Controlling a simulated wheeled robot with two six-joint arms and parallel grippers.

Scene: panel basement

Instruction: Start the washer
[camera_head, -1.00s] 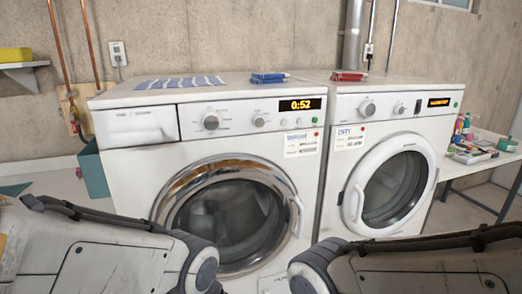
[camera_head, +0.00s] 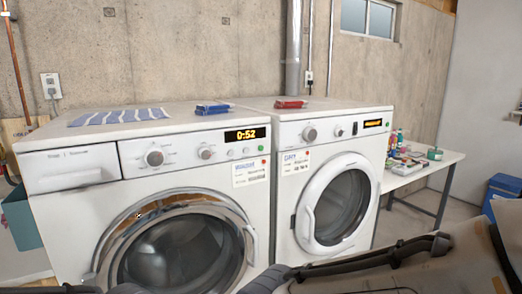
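The washer (camera_head: 82,215) is the white front-loader on the left, with a detergent drawer (camera_head: 68,169) at its upper left. Its round chrome-rimmed door (camera_head: 180,250) looks shut. Its panel has two knobs, a larger one (camera_head: 154,157) and a smaller one (camera_head: 205,152), small buttons and a green spot (camera_head: 262,148) at the right end. Its display (camera_head: 245,135) is lit and reads 0:52. Neither gripper shows. Only parts of my arms cross the bottom edge, in front of the machines.
A second white machine (camera_head: 284,225), likely a dryer, stands close on the right with its white-rimmed door shut. A striped cloth (camera_head: 120,116), a blue item (camera_head: 212,108) and a red item (camera_head: 290,104) lie on top. A cluttered table (camera_head: 440,158) and a blue bin (camera_head: 502,188) are further right.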

